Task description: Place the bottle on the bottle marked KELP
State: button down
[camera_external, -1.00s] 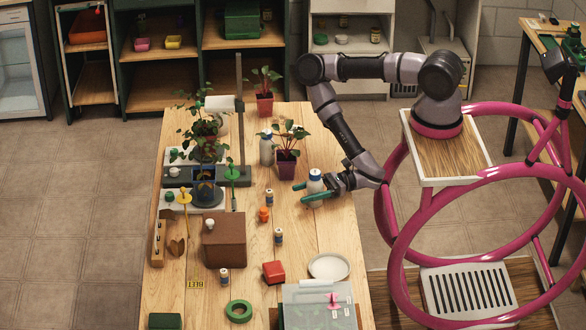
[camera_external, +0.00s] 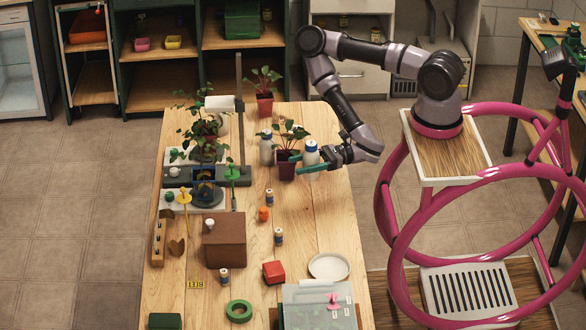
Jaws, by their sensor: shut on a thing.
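The bottle is upright, above the right side of the table and beside a potted plant. A similar white bottle with a blue cap (camera_external: 266,149) stands on the table to the left of that plant. Smaller bottles stand on the table: one below the plants (camera_external: 269,197), one right of the brown box (camera_external: 278,237) and one below that box (camera_external: 224,276). No label is legible, so I cannot tell which bottle is marked KELP.
A potted plant (camera_external: 285,164) stands close to the held bottle. A brown box (camera_external: 224,244), an orange item (camera_external: 263,214), a red block (camera_external: 273,271), a white dish (camera_external: 328,266) and a green ring (camera_external: 239,310) are on the table (camera_external: 320,222). The right middle is clear.

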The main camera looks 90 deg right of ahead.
jog(key=w+d+r+m+h, duration=0.2)
jog(key=w+d+r+h, duration=0.2)
jog(key=d, duration=0.4)
jog(key=w+d+r+m+h, duration=0.3)
jog(key=w+d+r, duration=0.15)
jog(key=d, duration=0.25)
jog(key=w+d+r+m+h, duration=0.2)
jog(key=w+d+r+h, duration=0.2)
jog(key=d, duration=0.4)
notch_tip(320, 180, down, 10)
jog(key=shift+w, duration=0.15)
jog(key=shift+a, duration=0.1)
jog(key=shift+c, duration=0.5)
grip_release()
jog(key=shift+r, duration=0.1)
